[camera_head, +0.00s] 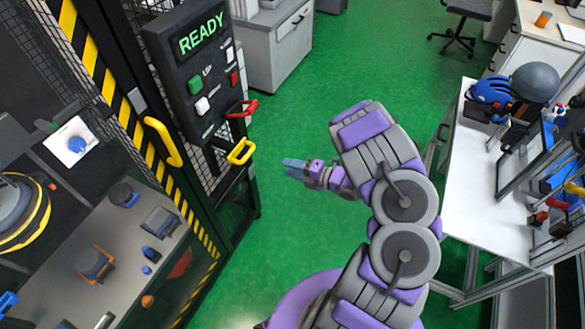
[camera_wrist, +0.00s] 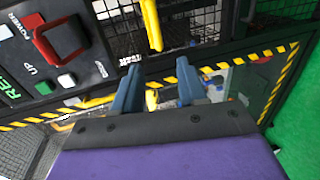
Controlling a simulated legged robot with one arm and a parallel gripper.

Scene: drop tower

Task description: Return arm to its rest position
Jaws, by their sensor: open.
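My arm reaches forward over the green floor in the camera_head view, bent at its purple and grey joints. My gripper (camera_head: 296,167) is at its end, to the right of the drop tower's control panel (camera_head: 180,62) and apart from the red and yellow handles. In the wrist view my gripper (camera_wrist: 157,84) shows its two blue-grey fingers spread, with nothing between them. The panel display reads "READY". The red handle (camera_head: 243,109) and yellow handle (camera_head: 241,152) stick out from the panel side. The wrist view also shows a red handle (camera_wrist: 62,40) and a yellow bar (camera_wrist: 151,24).
The black-and-yellow striped tower frame (camera_head: 110,90) with a yellow door handle (camera_head: 164,142) stands at left. A white table (camera_head: 480,180) with helmets stands at right. A grey cabinet (camera_head: 270,50) is at the back. The green floor between is clear.

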